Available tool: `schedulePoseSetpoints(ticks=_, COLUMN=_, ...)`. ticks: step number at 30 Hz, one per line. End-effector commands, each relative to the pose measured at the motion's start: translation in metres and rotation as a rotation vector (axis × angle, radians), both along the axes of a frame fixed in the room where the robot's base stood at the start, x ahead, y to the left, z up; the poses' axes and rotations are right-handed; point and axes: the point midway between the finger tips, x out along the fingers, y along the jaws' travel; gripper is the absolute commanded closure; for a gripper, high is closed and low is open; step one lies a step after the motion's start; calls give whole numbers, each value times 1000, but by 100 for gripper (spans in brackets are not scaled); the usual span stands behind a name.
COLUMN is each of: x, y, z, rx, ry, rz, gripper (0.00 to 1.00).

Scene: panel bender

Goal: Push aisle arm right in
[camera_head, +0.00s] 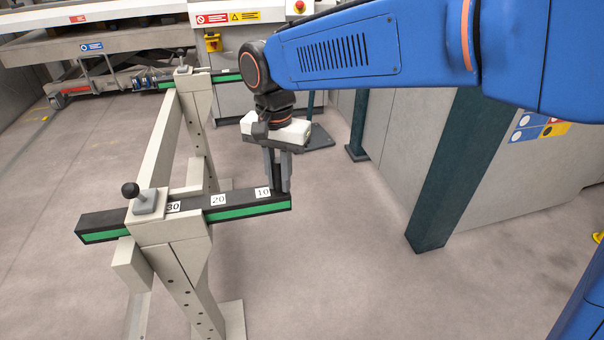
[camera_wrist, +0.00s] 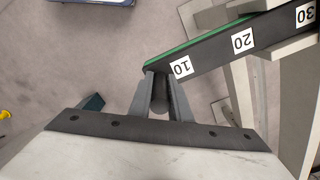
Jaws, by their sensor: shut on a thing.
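The aisle arm (camera_head: 235,203) is a black bar with a green side strip and labels 10, 20 and 30. It runs through the top of a beige stand and sticks out to the right; it also shows in the wrist view (camera_wrist: 215,52). My gripper (camera_head: 280,188) points down at the bar's right end, beside label 10. In the wrist view my gripper (camera_wrist: 160,90) is shut on a dark round peg (camera_wrist: 160,98) at that end. The 30 label lies by the grey clamp with a black knob (camera_head: 131,190). The fingertips' lower ends are partly hidden.
A second, similar green-sided arm (camera_head: 227,77) is on the far end of the beige stand (camera_head: 170,145). A dark teal post (camera_head: 450,170) and grey machine panels stand to the right. Open floor (camera_head: 340,250) lies in front and right of the bar's end.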

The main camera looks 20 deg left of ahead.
Motion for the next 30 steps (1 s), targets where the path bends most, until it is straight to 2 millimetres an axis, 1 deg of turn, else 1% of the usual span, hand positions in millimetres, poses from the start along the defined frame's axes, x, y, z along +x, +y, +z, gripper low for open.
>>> schedulePoseSetpoints(ticks=1, x=-10, y=16, z=0, rx=1, ry=0, rz=7, gripper=100)
schedulePoseSetpoints(ticks=9, x=-57, y=93, z=0, rx=1, ry=0, rz=6, gripper=100)
schedulePoseSetpoints(ticks=15, x=-86, y=139, z=0, rx=0, ry=0, rz=3, gripper=100)
schedulePoseSetpoints(ticks=18, x=-96, y=157, z=0, rx=2, ry=-1, rz=3, gripper=100)
schedulePoseSetpoints(ticks=21, x=-105, y=170, z=0, rx=1, ry=-1, rz=3, gripper=100)
schedulePoseSetpoints(ticks=24, x=-110, y=179, z=1, rx=1, ry=-1, rz=1, gripper=100)
schedulePoseSetpoints(ticks=30, x=-114, y=187, z=1, rx=2, ry=-1, rz=0, gripper=100)
